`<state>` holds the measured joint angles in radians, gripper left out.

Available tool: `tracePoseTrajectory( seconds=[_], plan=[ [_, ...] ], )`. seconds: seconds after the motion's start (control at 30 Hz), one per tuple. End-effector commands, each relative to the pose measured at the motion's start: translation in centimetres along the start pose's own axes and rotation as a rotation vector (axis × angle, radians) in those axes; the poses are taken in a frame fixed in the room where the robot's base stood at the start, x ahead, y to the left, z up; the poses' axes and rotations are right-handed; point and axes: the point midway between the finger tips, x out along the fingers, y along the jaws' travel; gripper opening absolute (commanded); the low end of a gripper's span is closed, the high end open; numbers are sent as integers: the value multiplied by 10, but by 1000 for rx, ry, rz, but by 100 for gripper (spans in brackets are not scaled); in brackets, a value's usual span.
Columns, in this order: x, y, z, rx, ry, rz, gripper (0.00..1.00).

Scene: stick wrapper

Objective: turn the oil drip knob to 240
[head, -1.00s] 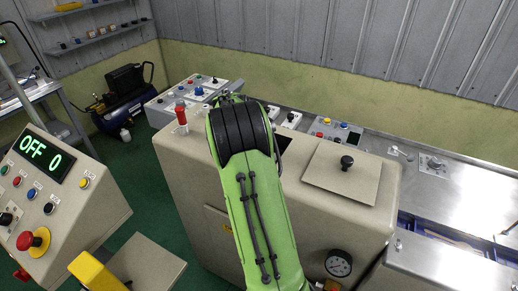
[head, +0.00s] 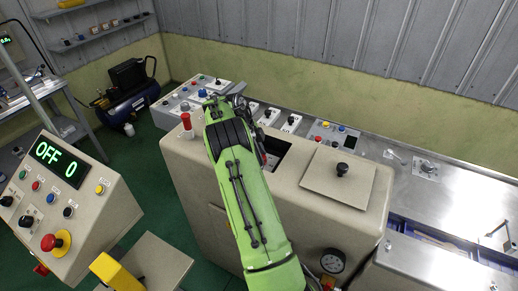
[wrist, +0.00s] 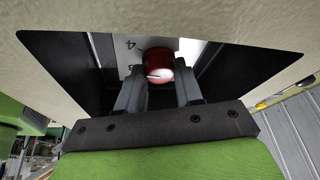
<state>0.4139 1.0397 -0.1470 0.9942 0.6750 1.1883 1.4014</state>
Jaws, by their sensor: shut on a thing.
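The oil drip knob (wrist: 158,68) is red with a white pointer line. In the wrist view it sits in front of a white dial plate (wrist: 128,46) with partly visible digits, inside a dark rectangular opening. My gripper (wrist: 160,82) has one dark finger on each side of the knob and is shut on it. In the head view the opening (head: 278,147) in the beige machine top shows just right of my green arm, which hides most of my gripper and the knob. Most of the dial scale is hidden, so I cannot read the setting.
A square lid with a black knob (head: 342,170) lies right of the opening. A red-handled lever (head: 186,122) stands at the top's left corner. A control panel (head: 72,195) at left displays OFF 0. A pressure gauge (head: 332,261) is on the front.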

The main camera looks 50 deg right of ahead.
Motion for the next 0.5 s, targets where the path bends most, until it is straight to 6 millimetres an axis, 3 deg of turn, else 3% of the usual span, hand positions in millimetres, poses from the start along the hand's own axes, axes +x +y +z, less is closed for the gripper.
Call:
tracePoseTrajectory(
  seconds=[0.5],
  plan=[
    [-2,-3,-1,316,9,132,5]
  ],
)
